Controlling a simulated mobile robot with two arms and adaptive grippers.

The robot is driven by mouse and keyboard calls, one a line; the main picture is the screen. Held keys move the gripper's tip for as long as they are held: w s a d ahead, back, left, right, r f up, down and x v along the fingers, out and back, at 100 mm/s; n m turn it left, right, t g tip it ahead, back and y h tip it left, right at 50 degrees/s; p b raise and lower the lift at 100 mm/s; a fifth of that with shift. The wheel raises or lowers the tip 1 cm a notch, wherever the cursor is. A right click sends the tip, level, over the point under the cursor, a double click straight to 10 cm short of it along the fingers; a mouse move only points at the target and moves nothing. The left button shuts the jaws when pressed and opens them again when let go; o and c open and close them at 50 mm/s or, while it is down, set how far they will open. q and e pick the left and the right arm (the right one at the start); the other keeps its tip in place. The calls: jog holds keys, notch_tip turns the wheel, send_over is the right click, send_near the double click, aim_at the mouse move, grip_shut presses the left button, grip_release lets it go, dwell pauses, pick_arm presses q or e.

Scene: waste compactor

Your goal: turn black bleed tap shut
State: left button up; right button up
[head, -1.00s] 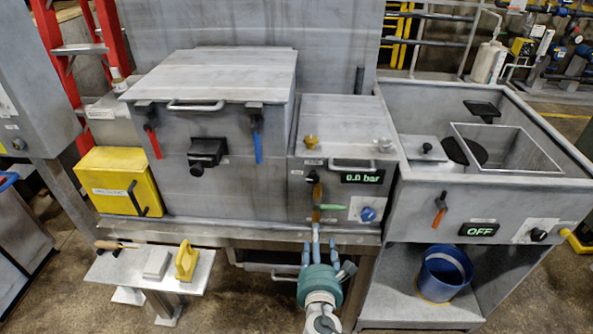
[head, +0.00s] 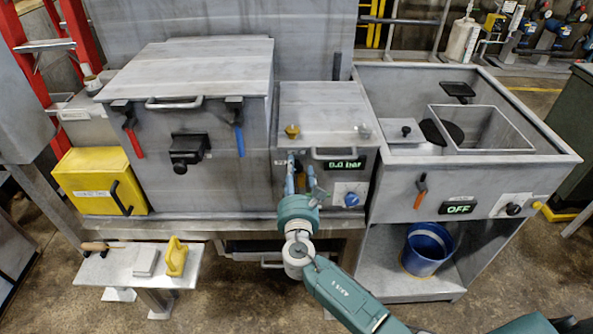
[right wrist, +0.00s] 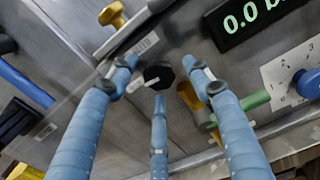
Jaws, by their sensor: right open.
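The black bleed tap is a small dark many-sided knob (right wrist: 158,77) with a pale pointer mark, on the grey front panel in the right wrist view. In the head view my right gripper hides it. My right gripper (head: 298,178) is open at the front of the middle cabinet (head: 320,105). In the right wrist view its three blue fingers (right wrist: 160,80) stand around the knob, one at left, one at right and one below. Gaps show between the side fingertips and the knob; whether the lower one touches it I cannot tell. My left gripper is out of view.
A 0.0 bar display (head: 344,164) and a blue dial (head: 352,199) sit right of the gripper. A green lever (right wrist: 252,101) and brass pipe (right wrist: 192,98) are close to the right finger. A cabinet handle (head: 340,153) juts out above.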

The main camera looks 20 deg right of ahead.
jog(key=shift+w, duration=0.15)
jog(key=shift+c, duration=0.5)
jog(key=c, duration=1)
jog(key=shift+f, duration=0.1)
